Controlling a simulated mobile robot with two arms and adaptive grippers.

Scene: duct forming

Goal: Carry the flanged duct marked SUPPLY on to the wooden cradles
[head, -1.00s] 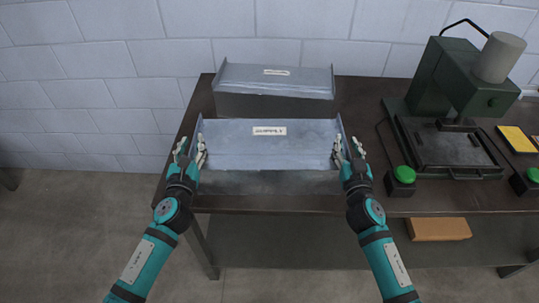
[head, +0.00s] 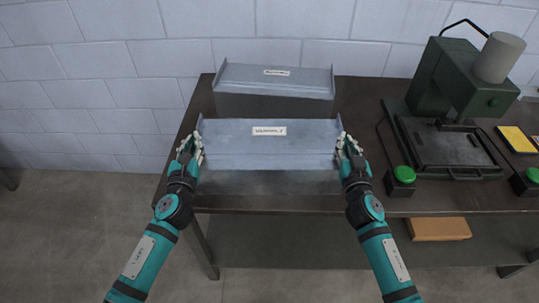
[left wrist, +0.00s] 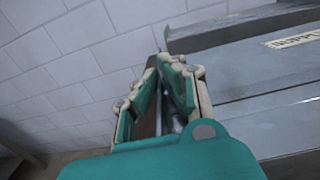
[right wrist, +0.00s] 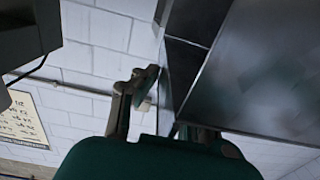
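The flanged duct marked SUPPLY (head: 268,145) is a long grey sheet-metal piece at the table's front edge, with a white label on top. Its label also shows in the left wrist view (left wrist: 292,38). My left gripper (head: 196,147) is shut on the duct's left end flange. My right gripper (head: 345,145) is shut on its right end flange. In the right wrist view, the duct's dark face (right wrist: 250,75) lies beside the fingers. No wooden cradles are clearly visible.
A second grey duct (head: 275,84) stands behind, its label too blurred to read. A green press (head: 462,80) with a black plate (head: 445,148) stands to the right. Green buttons (head: 404,174) sit near the front edge. A brown box (head: 438,229) lies on the lower shelf.

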